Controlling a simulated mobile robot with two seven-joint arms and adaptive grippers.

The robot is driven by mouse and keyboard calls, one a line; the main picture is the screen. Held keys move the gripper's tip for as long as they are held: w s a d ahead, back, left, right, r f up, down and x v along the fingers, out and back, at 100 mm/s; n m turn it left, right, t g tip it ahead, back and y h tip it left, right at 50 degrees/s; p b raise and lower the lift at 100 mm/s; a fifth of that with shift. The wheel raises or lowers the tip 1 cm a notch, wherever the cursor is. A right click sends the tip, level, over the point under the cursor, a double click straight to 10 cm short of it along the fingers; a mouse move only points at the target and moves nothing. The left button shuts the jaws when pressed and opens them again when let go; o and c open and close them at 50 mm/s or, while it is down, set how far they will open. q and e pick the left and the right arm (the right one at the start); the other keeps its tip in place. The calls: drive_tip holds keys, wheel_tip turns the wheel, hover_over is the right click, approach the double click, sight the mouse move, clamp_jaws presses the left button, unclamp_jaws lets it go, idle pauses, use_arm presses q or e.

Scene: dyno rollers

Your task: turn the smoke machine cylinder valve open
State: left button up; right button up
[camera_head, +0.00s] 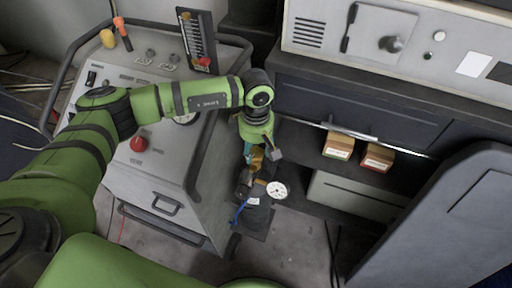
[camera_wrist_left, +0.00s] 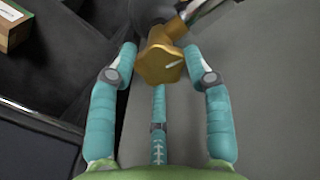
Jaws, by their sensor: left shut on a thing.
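The brass valve knob (camera_wrist_left: 160,66) shows in the left wrist view, with a faceted face and a pale mark on it. My left gripper (camera_wrist_left: 162,55) has its teal fingers on either side of the knob and is shut on it. In the head view the left gripper (camera_head: 261,155) reaches down to the brass valve (camera_head: 256,163) on top of the dark cylinder (camera_head: 256,218). A round white gauge (camera_head: 277,190) sits beside the valve. A blue hose or handle (camera_head: 238,214) is at the left. The fingers partly hide the valve. My right gripper is not in view.
A grey control console (camera_head: 160,165) with knobs and a red button stands left of the cylinder. Two small boxes (camera_head: 339,145) (camera_head: 377,158) sit on a dark shelf to the right. A large grey panel (camera_head: 440,225) fills the lower right. Some floor is clear.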

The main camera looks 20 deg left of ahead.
use_arm(q)
drive_tip(key=shift+f+b, duration=0.2)
drive_tip(key=shift+b, duration=0.1)
drive_tip(key=shift+n+b, duration=0.9)
drive_tip(key=shift+n, duration=0.1)
drive_tip(key=shift+r+n, duration=0.1)
drive_tip(key=shift+n, duration=0.5)
drive_tip(key=o, duration=1.2)
drive_tip(key=shift+c, duration=0.2)
